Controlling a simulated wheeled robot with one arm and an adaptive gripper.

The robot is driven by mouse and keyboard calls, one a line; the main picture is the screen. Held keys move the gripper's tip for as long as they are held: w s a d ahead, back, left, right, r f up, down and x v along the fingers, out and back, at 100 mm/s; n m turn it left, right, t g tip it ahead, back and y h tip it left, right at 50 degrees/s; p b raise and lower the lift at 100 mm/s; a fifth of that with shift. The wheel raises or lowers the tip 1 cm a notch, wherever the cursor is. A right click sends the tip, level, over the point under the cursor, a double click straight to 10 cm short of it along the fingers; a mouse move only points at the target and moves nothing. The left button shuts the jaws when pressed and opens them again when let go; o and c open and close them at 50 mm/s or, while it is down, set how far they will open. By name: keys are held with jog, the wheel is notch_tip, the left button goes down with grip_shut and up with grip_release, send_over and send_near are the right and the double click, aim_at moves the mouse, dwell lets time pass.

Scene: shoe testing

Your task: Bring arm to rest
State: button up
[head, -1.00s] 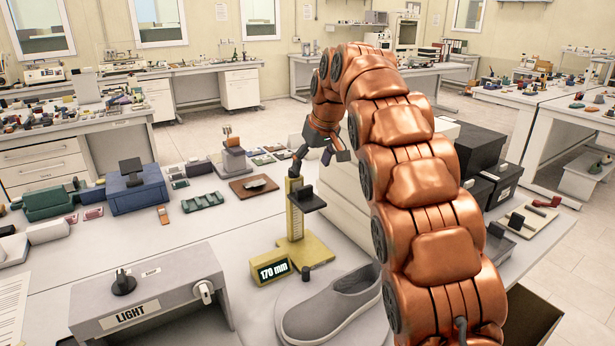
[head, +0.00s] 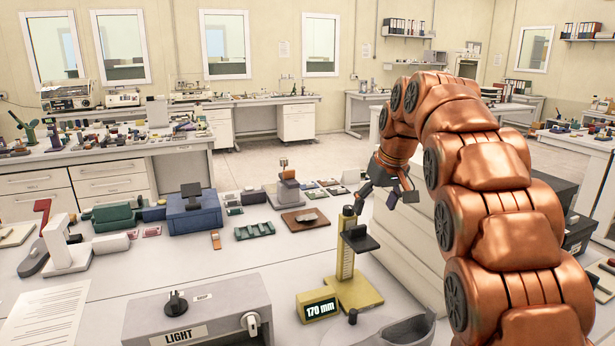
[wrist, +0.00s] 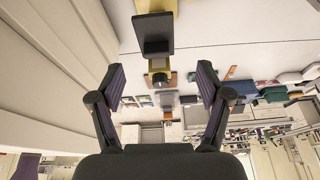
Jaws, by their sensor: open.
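My gripper (head: 377,199) is open and empty in the head view, raised above the bench beside the top of the yellow height gauge (head: 352,285). In the wrist view the two fingers of my gripper (wrist: 160,85) stand wide apart with nothing between their tips. The gauge's black arm and yellow post (wrist: 155,8) show beyond the fingertips. The gauge's display reads 170 mm. The grey shoe (head: 405,330) stands by the gauge's base, mostly cut off by the lower frame edge and partly hidden by my arm.
A grey LIGHT box (head: 200,315) stands at the front. Dark boxes (head: 560,192) stand right, behind my arm. Bare bench lies left of the gauge.

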jog(key=s+f+m+g, duration=0.1)
jog(key=s+f, duration=0.5)
jog(key=s, duration=0.9)
jog(key=s+a+f+m+g, duration=0.1)
jog(key=s+f, duration=0.5)
jog(key=s, duration=0.9)
jog(key=s+f+g+h, duration=0.1)
jog(key=s+f+g, duration=0.2)
jog(key=s+f, duration=0.4)
jog(key=s, duration=0.8)
jog(key=shift+s+a+m, duration=0.2)
jog(key=shift+a+m, duration=0.1)
jog(key=shift+m, duration=0.1)
